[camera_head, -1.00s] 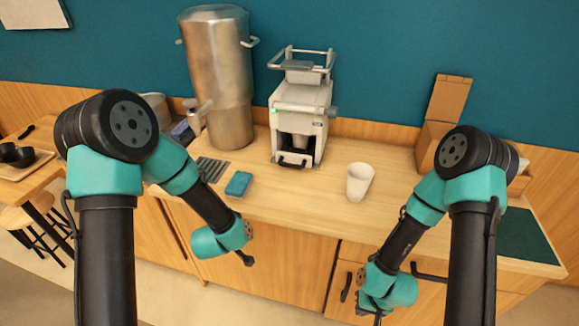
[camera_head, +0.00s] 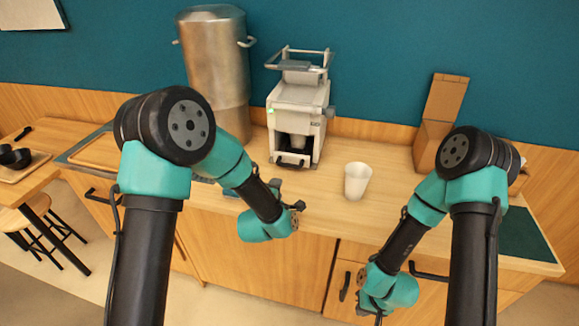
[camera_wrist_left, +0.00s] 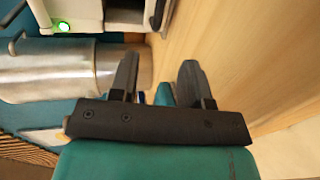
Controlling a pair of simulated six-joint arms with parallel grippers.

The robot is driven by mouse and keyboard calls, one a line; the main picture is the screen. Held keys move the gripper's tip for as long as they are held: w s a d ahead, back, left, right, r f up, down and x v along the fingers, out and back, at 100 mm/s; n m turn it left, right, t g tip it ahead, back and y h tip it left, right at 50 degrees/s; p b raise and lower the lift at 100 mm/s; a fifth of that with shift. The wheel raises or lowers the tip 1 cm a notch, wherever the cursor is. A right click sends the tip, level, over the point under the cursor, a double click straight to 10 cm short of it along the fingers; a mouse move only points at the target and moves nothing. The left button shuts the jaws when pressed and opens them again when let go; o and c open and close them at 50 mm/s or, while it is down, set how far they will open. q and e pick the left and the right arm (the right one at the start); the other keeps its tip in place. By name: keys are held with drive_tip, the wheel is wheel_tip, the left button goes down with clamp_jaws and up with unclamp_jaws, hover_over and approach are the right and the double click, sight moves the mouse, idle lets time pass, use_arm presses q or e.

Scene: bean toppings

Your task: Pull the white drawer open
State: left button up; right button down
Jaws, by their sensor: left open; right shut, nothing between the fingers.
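The white machine (camera_head: 298,100) stands at the back of the counter, with a small green light. The white drawer (camera_head: 296,162) is low on its front, with a dark handle, and looks shut. In the left wrist view the machine's front is at the top, with the dark handle (camera_wrist_left: 160,12) beyond the fingers. My left gripper (camera_wrist_left: 158,70) is open and empty, apart from the handle. In the head view it (camera_head: 288,194) is in front of the machine and below the drawer. My right gripper (camera_head: 378,318) is low at the front right, shut and empty, partly hidden.
A white cup (camera_head: 357,181) stands right of the machine. A steel urn (camera_head: 216,60) is behind my left arm. A cardboard box (camera_head: 436,135) stands at the back right. A blue item (camera_head: 232,192) is mostly hidden behind my left arm.

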sight(288, 166)
use_arm(q)
drive_tip(key=x, duration=1.7)
drive_tip(key=shift+w, duration=0.25)
clamp_jaws()
idle(0.3)
